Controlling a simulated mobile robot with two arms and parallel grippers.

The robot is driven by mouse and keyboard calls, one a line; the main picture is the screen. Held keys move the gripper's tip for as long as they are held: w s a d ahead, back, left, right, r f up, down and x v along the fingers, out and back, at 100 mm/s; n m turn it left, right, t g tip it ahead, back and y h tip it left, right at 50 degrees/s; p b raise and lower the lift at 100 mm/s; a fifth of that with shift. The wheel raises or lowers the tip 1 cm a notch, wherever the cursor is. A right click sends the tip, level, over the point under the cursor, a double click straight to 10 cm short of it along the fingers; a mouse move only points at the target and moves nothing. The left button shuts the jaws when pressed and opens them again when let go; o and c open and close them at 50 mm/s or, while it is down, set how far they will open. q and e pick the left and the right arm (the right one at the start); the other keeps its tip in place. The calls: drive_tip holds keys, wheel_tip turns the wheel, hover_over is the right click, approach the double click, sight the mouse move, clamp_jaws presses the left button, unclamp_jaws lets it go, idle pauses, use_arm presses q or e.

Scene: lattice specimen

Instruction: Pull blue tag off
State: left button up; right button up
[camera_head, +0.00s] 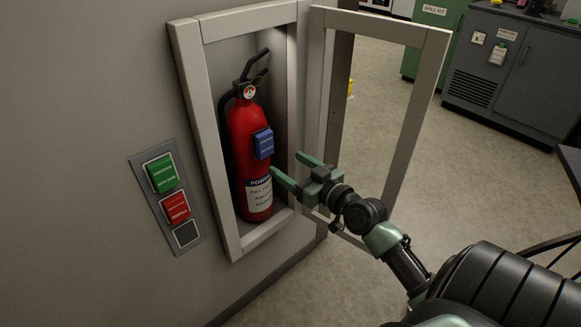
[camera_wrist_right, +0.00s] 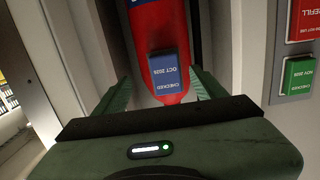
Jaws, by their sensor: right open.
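A red fire extinguisher (camera_head: 245,135) stands upright in a wall cabinet, and it also shows in the wrist view (camera_wrist_right: 155,30). The blue tag (camera_head: 264,143) sits on the front of its body. In the right wrist view the blue tag (camera_wrist_right: 165,74) appears upside down, with white lettering, between the finger ends. My right gripper (camera_head: 286,164) is open and empty, at the cabinet opening just below and right of the tag. I cannot tell that either finger touches it. My left gripper is not in view.
The cabinet frame (camera_head: 187,70) surrounds the extinguisher; its door (camera_head: 428,75) stands open at the right. Left of it, a wall panel (camera_head: 141,160) carries a green tag (camera_head: 162,173), a red tag (camera_head: 176,208) and a dark square. Cupboards stand beyond open floor.

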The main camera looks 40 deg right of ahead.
sight(267, 140)
drive_tip(key=shift+t, duration=0.4)
drive_tip(key=w+r, duration=0.1)
drive_tip(key=w, duration=0.1)
drive_tip(key=w+r, duration=0.1)
drive_tip(key=w, duration=0.2)
drive_tip(key=w+a+r, duration=0.1)
drive_tip(key=w, duration=0.1)
drive_tip(key=shift+w+r, duration=0.2)
drive_tip(key=c, duration=1.4)
drive_tip(key=shift+o, duration=0.2)
